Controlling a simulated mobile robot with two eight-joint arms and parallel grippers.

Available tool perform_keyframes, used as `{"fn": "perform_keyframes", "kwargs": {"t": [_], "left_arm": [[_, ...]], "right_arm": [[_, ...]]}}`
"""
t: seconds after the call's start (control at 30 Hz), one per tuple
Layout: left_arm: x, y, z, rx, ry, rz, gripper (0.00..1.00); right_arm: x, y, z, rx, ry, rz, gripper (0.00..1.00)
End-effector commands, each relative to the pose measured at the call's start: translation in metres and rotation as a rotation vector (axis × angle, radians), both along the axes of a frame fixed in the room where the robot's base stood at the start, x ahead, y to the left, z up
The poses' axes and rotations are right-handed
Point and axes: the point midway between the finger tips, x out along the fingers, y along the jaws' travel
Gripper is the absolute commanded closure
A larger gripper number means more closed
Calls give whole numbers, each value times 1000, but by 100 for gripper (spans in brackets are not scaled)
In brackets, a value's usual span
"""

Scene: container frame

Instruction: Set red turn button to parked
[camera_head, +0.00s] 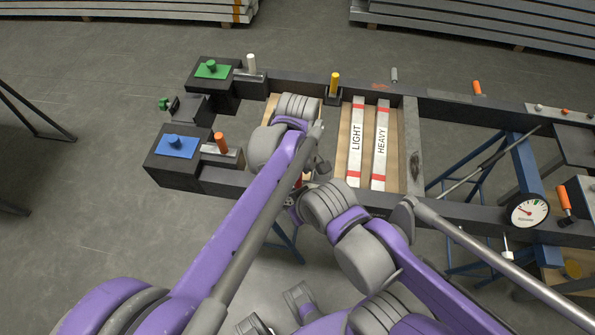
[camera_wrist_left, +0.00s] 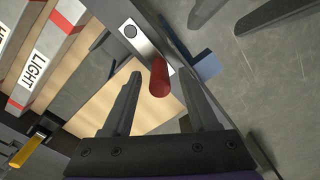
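The red turn button (camera_wrist_left: 159,80) is a red cylinder-shaped knob on a metal plate (camera_wrist_left: 139,38) with a round dark spot, fixed to the dark frame beam. In the left wrist view my left gripper (camera_wrist_left: 159,73) is open, with one finger on each side of the knob. A gap shows between each finger and the knob, so it is not gripped. In the head view my arms cover this part of the frame, and I cannot make out the knob clearly. My right arm's wrist (camera_head: 330,204) is close beside the left arm; its fingers cannot be made out.
White LIGHT (camera_head: 356,142) and HEAVY (camera_head: 380,145) bars lie on wooden boards right of my left arm. A gauge (camera_head: 527,211) is at right.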

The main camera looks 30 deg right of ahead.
Motion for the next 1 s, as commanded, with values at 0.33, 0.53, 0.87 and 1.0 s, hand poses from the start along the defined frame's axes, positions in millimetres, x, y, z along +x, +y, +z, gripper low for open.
{"fn": "perform_keyframes", "kwargs": {"t": [0.33,0.53,0.87,1.0], "left_arm": [[0,0,17,0,-1,0,40],[0,0,58,0,0,-1,40],[0,0,105,0,0,0,40],[0,0,109,0,0,0,40]], "right_arm": [[0,0,2,0,-1,0,50],[1,0,5,0,-2,0,50],[2,0,9,0,-3,0,50],[2,0,9,0,-3,0,50]]}}
